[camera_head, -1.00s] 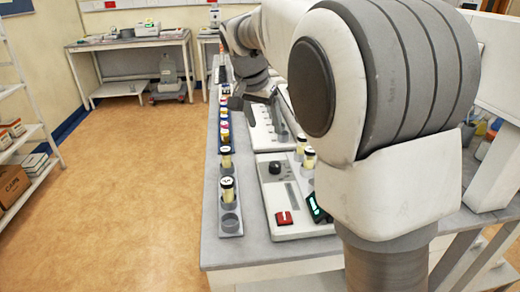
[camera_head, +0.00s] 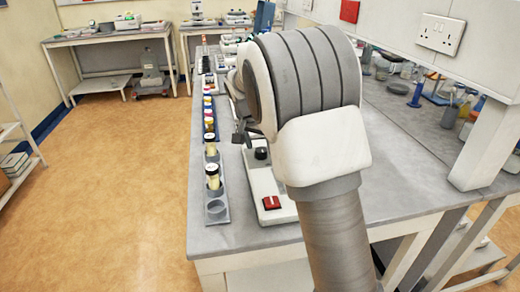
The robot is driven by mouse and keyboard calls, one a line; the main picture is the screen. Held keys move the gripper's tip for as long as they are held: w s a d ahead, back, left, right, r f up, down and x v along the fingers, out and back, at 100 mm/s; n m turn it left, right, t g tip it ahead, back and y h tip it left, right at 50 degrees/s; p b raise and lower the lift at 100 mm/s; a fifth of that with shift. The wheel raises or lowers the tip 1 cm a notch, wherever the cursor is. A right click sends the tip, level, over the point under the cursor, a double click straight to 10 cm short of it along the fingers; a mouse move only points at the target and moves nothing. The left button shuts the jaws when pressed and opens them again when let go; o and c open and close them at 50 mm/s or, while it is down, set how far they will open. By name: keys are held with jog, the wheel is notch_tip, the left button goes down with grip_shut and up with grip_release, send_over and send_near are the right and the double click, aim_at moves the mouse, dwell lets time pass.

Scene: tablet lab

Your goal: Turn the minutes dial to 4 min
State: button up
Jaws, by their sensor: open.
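A white panel device (camera_head: 262,180) lies on the grey bench. A black round knob (camera_head: 261,153) stands at its far end and a red button (camera_head: 271,203) at its near end. Whether this knob is the minutes dial cannot be read, as no marks are legible. My gripper (camera_head: 241,137) is open, a small dark shape left of and slightly beyond the knob in the picture. Its fingertips are too small to show whether they touch anything. My large white and grey arm hides the device's right side, including any display.
A grey rack (camera_head: 216,195) with several capped tubes runs along the bench's left edge; its nearest hole is empty. Bottles and glassware stand on the bench (camera_head: 400,165) at right, below a wall socket (camera_head: 441,33). The floor (camera_head: 110,180) at left is clear.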

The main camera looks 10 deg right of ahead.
jog(key=shift+w+d+f, duration=0.1)
jog(key=shift+w+f, duration=0.05)
jog(key=shift+f, duration=0.25)
grip_shut()
dwell(0.4)
jog(key=n, duration=0.2)
jog(key=n+y+p, duration=0.1)
jog(key=n, duration=0.1)
jog(key=n+t+y, duration=0.1)
jog(key=n, duration=0.1)
jog(key=shift+d+r, duration=0.1)
jog(key=shift+d, duration=0.15)
jog(key=n+y+p, duration=0.1)
jog(key=n+y, duration=0.1)
jog(key=n, duration=0.3)
jog(key=shift+n+p, duration=0.4)
